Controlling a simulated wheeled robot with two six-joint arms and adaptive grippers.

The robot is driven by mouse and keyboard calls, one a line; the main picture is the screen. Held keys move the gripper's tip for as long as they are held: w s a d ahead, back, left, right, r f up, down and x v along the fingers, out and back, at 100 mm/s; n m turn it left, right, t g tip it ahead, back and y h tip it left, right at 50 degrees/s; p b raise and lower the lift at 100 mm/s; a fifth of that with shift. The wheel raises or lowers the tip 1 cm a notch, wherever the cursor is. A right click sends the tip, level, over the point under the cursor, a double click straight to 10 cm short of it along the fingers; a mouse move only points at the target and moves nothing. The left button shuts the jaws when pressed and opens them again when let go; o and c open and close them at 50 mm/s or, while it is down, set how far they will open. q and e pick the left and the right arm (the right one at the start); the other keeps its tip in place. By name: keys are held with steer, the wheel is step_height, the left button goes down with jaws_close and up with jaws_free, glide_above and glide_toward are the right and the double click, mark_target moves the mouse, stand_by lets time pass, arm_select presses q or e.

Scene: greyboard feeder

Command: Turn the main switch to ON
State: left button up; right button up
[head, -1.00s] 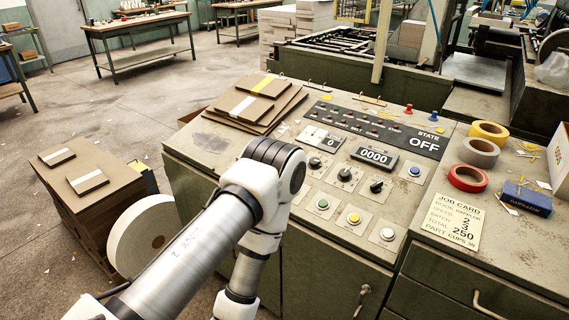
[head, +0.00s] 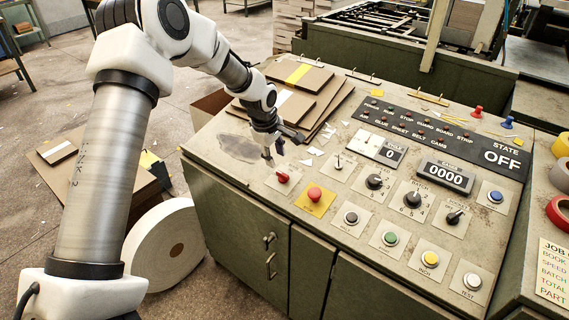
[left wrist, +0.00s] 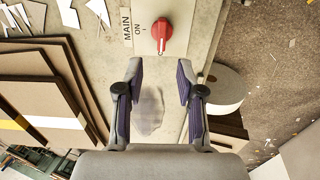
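The main switch, a red knob (head: 283,177), is at the left front of the sloped control panel. It also shows in the left wrist view (left wrist: 161,36), beside the printed words MAIN and ON, with a pale mark at its lower end. The STATE display (head: 500,157) reads OFF. My left gripper (head: 272,155) hangs just above and behind the knob in the head view. In the left wrist view its two fingers (left wrist: 160,70) are apart and empty, with the knob beyond the tips, in line with the gap. My right gripper is not in view.
A red push button on a yellow plate (head: 314,196) sits just right of the switch. Several dials and buttons cover the panel's middle. Greyboard sheets (head: 325,82) lie behind the gripper. A white roll (head: 165,245) stands on the floor left of the cabinet.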

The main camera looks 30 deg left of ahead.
mark_target(281, 172)
arm_select(q)
steer(key=x, duration=0.6)
steer(key=shift+f, duration=0.3)
steer(key=shift+w+f, duration=0.1)
steer(key=shift+f, duration=0.2)
jaws_close()
steer(key=shift+r+m+p, duration=0.1)
steer(key=shift+m+p, duration=0.2)
steer(key=shift+m, duration=0.2)
steer(key=m+p, duration=0.1)
steer(key=m, duration=0.1)
steer(key=shift+d+m, duration=0.1)
steer(key=shift+m, duration=0.3)
steer(key=m, duration=0.3)
steer(key=shift+w+d+m, duration=0.1)
steer(key=shift+w+m, duration=0.1)
steer(key=shift+m, duration=0.1)
steer(key=m, duration=0.5)
steer(key=shift+w+d, duration=0.1)
steer(key=shift+d, duration=0.05)
steer(key=m, duration=0.5)
steer(key=shift+d+m+b, duration=0.25)
steer(key=shift+m+b, duration=0.05)
steer(key=shift+b, duration=0.05)
